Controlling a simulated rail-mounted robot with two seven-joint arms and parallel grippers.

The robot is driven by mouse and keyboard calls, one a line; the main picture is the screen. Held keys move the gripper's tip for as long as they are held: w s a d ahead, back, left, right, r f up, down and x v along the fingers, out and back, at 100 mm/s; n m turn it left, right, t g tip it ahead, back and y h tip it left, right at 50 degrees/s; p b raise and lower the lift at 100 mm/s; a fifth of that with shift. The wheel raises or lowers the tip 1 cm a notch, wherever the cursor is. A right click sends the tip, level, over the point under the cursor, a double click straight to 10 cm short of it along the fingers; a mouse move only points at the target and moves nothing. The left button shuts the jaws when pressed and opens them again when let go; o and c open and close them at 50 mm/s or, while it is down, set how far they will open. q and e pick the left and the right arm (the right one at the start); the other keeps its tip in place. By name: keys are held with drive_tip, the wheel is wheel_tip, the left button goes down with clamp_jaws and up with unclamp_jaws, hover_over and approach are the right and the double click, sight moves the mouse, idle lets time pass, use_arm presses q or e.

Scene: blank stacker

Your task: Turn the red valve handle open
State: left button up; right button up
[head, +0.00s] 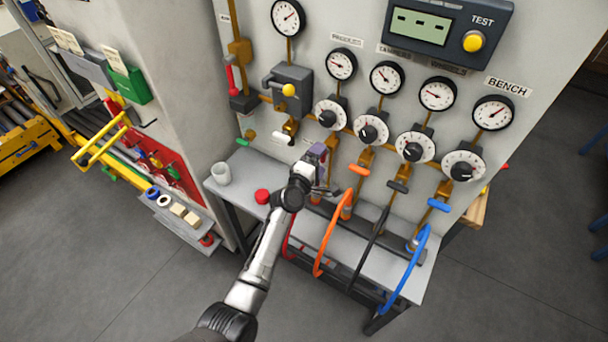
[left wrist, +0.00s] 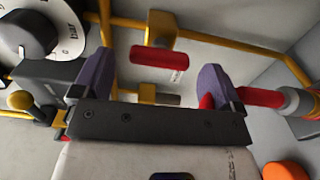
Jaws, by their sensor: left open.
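The red valve handle (left wrist: 160,57) shows in the left wrist view as a short red bar on a brass valve. It lies in the gap between my left gripper's purple fingers, beyond their tips; I cannot tell whether they touch it. In the head view the red handle (head: 333,142) is partly hidden by the gripper, in line with orange, dark and blue handles. My left gripper (head: 319,152) is open and empty at the panel; its fingers also show in the left wrist view (left wrist: 156,75). My right gripper is not in view.
Dials, gauges and brass pipes crowd the panel around the gripper. Orange (head: 328,240), black and blue (head: 410,270) hoses hang over the grey bench (head: 385,268). A white cup (head: 221,174) and a red cap (head: 262,196) stand on its left part. A red hose fitting (left wrist: 262,97) is beside one finger.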

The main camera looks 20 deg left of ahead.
use_arm(q)
drive_tip(key=s+a+p, duration=0.1)
drive_tip(key=s, duration=0.8)
drive_tip(key=shift+s, duration=0.1)
idle(0.3)
